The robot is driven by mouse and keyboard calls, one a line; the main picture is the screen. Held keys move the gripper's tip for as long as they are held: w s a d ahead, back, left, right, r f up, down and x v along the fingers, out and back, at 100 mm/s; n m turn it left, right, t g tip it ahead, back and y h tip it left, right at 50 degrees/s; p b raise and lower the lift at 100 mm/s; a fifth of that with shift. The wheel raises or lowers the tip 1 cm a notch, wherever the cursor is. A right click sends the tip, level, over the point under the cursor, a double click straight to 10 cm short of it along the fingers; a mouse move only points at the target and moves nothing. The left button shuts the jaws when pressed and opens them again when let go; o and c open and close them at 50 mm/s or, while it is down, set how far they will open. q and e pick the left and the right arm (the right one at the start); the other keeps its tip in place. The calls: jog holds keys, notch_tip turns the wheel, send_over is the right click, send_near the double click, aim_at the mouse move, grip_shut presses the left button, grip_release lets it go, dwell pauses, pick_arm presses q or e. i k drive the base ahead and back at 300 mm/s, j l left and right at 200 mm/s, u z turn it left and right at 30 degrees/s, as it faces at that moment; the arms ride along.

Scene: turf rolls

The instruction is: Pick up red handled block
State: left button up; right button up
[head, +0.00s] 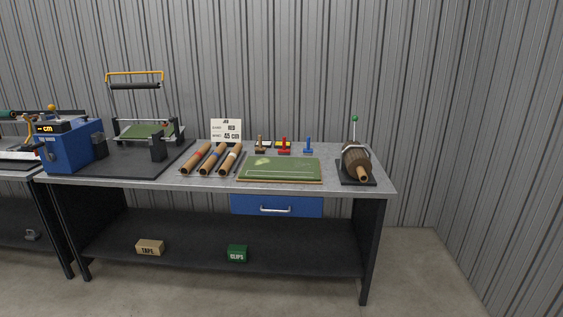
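The red handled block (284,147) stands upright near the back of the grey workbench (213,182). It is between a brown handled block (260,146) on its left and a blue handled block (308,146) on its right. A green turf mat (280,169) lies just in front of it. Neither of my grippers shows in the head view.
Several brown rolls (212,159) lie left of the mat. A small sign (227,129) stands behind them. A blue machine (72,147) is at the left end and a brown roller on a stand (355,162) at the right. A lower shelf holds two boxes. Floor shows in front.

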aim_at(283, 150)
jog(key=i, duration=0.65)
jog(key=i+u, duration=0.1)
jog(key=i, duration=0.55)
jog(key=i+l, duration=0.15)
jog(key=i, duration=0.5)
jog(key=i+u, duration=0.15)
jog(key=i, duration=0.55)
jog(key=l, duration=0.1)
